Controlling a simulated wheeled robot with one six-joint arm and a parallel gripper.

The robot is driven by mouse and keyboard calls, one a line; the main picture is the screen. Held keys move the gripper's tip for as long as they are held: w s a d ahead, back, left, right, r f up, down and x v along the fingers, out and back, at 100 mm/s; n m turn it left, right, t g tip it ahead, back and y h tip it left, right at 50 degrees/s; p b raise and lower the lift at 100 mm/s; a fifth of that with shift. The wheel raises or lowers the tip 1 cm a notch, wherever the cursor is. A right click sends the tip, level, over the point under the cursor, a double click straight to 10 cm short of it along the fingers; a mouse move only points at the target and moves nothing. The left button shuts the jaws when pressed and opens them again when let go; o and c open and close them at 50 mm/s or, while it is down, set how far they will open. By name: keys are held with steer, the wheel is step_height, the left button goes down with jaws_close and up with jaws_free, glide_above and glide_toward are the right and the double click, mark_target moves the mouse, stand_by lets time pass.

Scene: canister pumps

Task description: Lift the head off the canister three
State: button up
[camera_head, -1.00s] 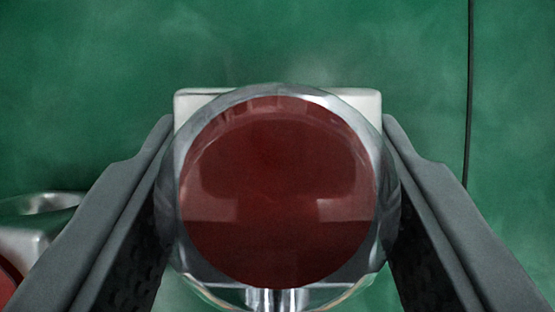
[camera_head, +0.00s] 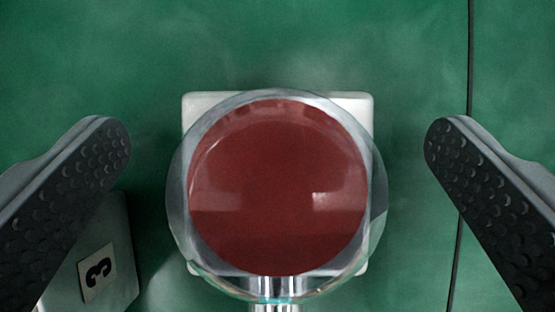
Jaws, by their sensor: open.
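A round dark-red top with a pale, glassy rim (camera_head: 278,190) fills the middle of the head view, seen from above. I cannot tell where the head ends and the canister begins. A shiny metal part (camera_head: 276,288) shows at its lower edge. My gripper (camera_head: 278,150) is open, with one finger on each side of the round top and a clear gap on both sides. A tag reading 3 (camera_head: 97,272) is on a grey block at lower left, partly behind the left finger. Whether it belongs to the round piece is unclear.
A whitish square block (camera_head: 350,103) lies below the round top, its corners showing. A thin dark line or cable (camera_head: 470,60) runs down the right side.

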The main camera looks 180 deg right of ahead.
steer(key=shift+r, duration=0.1)
steer(key=shift+r, duration=4.95)
steer(key=s+r+t, duration=0.5)
steer(key=s+r, duration=0.9)
steer(key=s, duration=0.4)
steer(key=s+r+t, duration=0.2)
steer(key=s, duration=0.8)
steer(key=s+r+t, duration=0.3)
steer(key=s, duration=0.6)
steer(key=shift+s+t, duration=0.3)
steer(key=shift+s, duration=0.1)
